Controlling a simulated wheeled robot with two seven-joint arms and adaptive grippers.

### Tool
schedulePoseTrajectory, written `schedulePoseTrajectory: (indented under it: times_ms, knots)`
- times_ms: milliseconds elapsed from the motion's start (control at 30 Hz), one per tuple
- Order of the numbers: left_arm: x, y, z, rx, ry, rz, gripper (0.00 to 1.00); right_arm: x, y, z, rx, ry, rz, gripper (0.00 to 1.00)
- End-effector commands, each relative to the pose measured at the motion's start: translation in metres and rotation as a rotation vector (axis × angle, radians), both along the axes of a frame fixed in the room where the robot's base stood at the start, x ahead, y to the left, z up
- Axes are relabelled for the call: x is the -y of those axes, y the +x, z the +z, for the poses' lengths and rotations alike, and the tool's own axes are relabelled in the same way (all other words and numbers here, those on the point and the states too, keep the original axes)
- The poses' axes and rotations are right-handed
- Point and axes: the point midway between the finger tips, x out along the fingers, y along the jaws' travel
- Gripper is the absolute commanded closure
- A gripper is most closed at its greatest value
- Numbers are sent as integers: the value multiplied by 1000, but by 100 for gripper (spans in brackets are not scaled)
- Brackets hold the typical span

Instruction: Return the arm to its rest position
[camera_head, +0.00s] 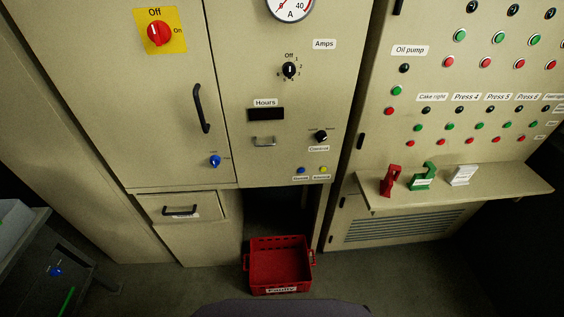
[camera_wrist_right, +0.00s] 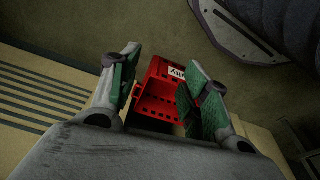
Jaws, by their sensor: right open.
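My right gripper (camera_wrist_right: 160,88) shows in the right wrist view with its two green-padded fingers spread apart. Nothing is between the pads, and the gripper is open. It points down toward the floor, where a red crate (camera_wrist_right: 152,110) with a white label shows beyond the fingers. Neither gripper shows in the head view. The same red crate (camera_head: 281,285), labelled "Faulty", stands on the floor in front of the cabinets there. It looks empty.
A beige ledge (camera_head: 480,190) on the right carries a red item (camera_head: 391,180), a green item (camera_head: 424,177) and a white item (camera_head: 462,176). Cabinet doors with a black handle (camera_head: 201,108) and a red switch (camera_head: 158,33) stand ahead. A dark unit (camera_head: 50,262) is at left.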

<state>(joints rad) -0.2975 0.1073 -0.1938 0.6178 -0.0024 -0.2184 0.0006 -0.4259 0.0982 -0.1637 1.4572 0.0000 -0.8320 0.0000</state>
Motion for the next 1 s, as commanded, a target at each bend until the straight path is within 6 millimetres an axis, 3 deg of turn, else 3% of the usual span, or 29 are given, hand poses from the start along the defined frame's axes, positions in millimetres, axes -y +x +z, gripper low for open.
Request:
schedulePoseTrajectory:
  times_ms: [500,1000]
  knots:
    - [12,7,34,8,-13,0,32,13,-79,-62,-47,-6,10,53]
    - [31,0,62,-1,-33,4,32,31,-174,-95,-88,-13,19,53]
